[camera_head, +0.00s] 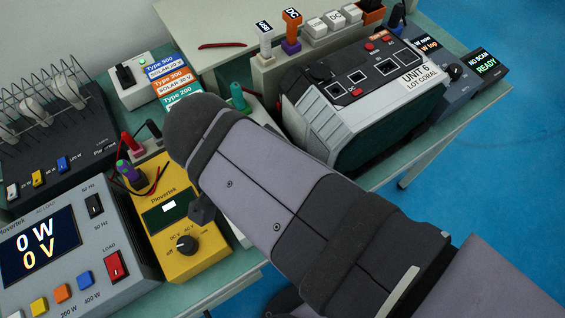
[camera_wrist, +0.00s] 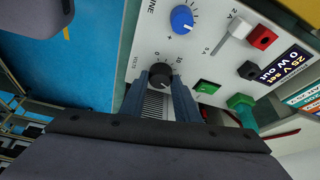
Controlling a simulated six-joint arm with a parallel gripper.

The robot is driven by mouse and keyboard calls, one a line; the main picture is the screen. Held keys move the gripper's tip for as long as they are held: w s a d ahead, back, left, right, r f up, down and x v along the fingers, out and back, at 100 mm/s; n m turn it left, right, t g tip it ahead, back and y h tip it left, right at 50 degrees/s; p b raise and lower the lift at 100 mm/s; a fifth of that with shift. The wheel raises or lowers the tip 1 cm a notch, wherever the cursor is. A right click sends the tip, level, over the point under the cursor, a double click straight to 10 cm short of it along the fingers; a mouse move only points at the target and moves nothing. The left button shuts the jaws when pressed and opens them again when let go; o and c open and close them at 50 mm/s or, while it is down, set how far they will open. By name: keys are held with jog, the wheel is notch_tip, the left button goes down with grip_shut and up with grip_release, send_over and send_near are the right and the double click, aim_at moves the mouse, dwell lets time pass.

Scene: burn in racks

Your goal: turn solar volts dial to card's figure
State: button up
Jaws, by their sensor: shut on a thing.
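The black volts dial (camera_wrist: 160,74) sits on a pale panel in the wrist view, with a number scale around it. My gripper (camera_wrist: 160,84) has one finger on each side of the dial and is shut on it. The panel's display (camera_wrist: 285,64) reads 25 V set and 0 W out. In the head view my arm covers the dial and fingers. Stacked cards there are a blue Type 500 card (camera_head: 165,66), an orange Type 300 card (camera_head: 173,80) that seems to read solar 30 V, and a teal Type 200 card (camera_head: 180,98), partly hidden.
A blue fine knob (camera_wrist: 182,19), a green switch (camera_wrist: 207,87) and a green plug (camera_wrist: 241,103) are close to the dial. A yellow meter (camera_head: 181,235) stands left of my arm. A unit marked UNIT 6 LOT CORAL (camera_head: 375,90) stands behind it.

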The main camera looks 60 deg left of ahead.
jog(key=m+h+p, duration=0.1)
jog(key=m, duration=0.3)
jog(key=shift+a+h, duration=0.1)
jog(key=shift+h, duration=0.3)
jog(key=shift+m+h+p, duration=0.4)
jog(key=shift+m+p, duration=0.25)
jog(key=shift+m, duration=0.65)
jog(key=shift+f, duration=0.1)
jog(key=o, duration=1)
jog(key=shift+a, duration=0.1)
jog(key=shift+o, duration=0.2)
jog(key=v, duration=0.7)
jog(key=shift+r, duration=0.25)
jog(key=shift+a, duration=0.1)
